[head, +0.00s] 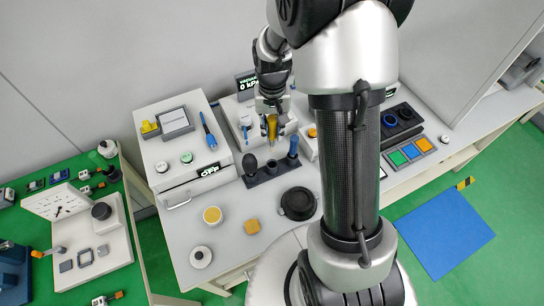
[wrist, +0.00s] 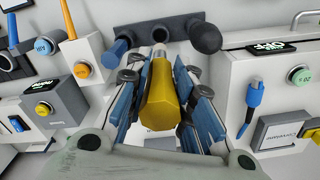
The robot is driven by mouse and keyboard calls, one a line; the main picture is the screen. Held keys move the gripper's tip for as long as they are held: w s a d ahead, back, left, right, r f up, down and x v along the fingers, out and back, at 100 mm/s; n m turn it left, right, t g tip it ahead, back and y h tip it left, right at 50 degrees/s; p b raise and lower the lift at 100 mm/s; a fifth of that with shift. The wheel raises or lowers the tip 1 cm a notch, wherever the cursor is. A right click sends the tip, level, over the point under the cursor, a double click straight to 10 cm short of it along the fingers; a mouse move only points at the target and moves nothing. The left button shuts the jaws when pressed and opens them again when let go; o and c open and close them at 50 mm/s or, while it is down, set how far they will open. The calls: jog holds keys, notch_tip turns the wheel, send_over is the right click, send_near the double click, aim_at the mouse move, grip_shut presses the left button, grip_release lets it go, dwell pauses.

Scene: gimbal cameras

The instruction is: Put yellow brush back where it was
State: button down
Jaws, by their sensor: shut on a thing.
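The yellow brush (head: 272,128) is held in my gripper (head: 271,114), behind the dark holder (head: 268,177) in the head view. In the wrist view the yellow handle (wrist: 161,104) lies between the two fingers (wrist: 166,66), which press on it from both sides. The holder (wrist: 180,27) is at the top there, past the brush's far end. A black-handled brush (head: 249,163) stands in the holder's left end and a blue-handled brush (head: 293,148) in its right end. The middle place lies between them. I cannot tell whether the yellow brush's tip touches the holder.
A black round dish (head: 298,203), a yellow sponge-like block (head: 252,226) and small round pieces lie in front. White devices with buttons (head: 245,120) stand behind.

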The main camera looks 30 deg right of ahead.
notch_tip(320, 180, down, 14)
jog(key=b, duration=0.2)
jog(key=shift+r+b, duration=0.15)
jog(key=shift+b, duration=0.25)
jog(key=c, duration=1.4)
grip_release()
jog(key=shift+f, duration=0.2)
notch_tip(320, 180, up, 13)
jog(key=p, duration=0.2)
jog(key=shift+f+p, duration=0.15)
jog(key=shift+p, duration=0.25)
jog(key=s+a+r+n+t, duration=0.25)
jog(key=s+r, duration=0.35)
jog(key=r, duration=0.4)
jog(key=s+a+r+n+t, duration=0.1)
jog(key=s+a+r, duration=0.4)
jog(key=r, duration=0.4)
jog(key=s+a+r+n+t, duration=0.1)
jog(key=s+r, duration=0.1)
jog(key=s, duration=0.8)
jog(key=shift+a+r, duration=0.25)
jog(key=shift+r, duration=0.15)
